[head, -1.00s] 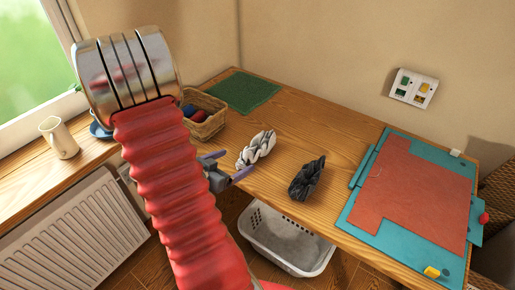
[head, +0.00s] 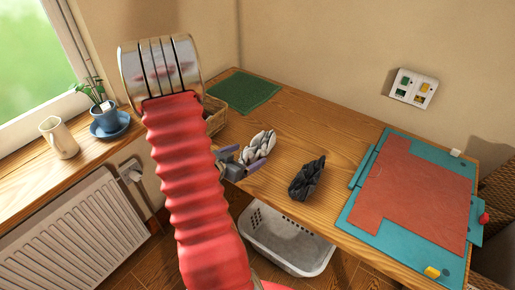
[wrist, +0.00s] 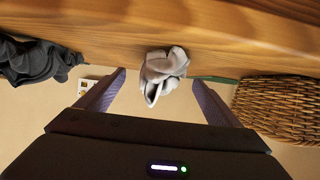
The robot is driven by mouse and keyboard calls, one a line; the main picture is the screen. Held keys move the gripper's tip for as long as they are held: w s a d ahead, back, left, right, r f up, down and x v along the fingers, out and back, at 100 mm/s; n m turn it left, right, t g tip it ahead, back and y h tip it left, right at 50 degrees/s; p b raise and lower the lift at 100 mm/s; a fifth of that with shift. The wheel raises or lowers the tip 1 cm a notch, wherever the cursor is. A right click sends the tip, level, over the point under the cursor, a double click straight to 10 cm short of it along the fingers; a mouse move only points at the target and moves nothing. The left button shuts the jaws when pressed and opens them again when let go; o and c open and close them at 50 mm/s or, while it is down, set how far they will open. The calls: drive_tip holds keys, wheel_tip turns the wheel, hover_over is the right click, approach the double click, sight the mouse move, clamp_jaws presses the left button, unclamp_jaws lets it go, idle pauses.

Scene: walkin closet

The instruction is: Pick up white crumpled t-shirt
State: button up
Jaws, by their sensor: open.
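The white crumpled t-shirt (head: 262,143) lies in a small bunched heap on the wooden table, near its front edge. In the wrist view the t-shirt (wrist: 163,72) appears between my two fingers, slightly beyond the tips. My gripper (head: 242,157) is open, with its fingers at the near side of the t-shirt in the head view. The gripper also shows in the wrist view (wrist: 158,78), with clear gaps on both sides of the t-shirt. I cannot tell whether a finger touches the cloth. My arm hides part of the table's left end.
A dark crumpled cloth (head: 307,178) lies to the right of the t-shirt. A wicker basket (head: 215,116) stands behind left, partly hidden. A green mat (head: 243,91) lies at the back. A teal and red board (head: 420,200) covers the right. A white laundry basket (head: 285,242) stands below.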

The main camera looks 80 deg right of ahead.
drive_tip(key=shift+x, duration=2.6)
drive_tip(key=shift+f, duration=0.15)
drive_tip(key=shift+c, duration=0.2)
drive_tip(key=c, duration=1.2)
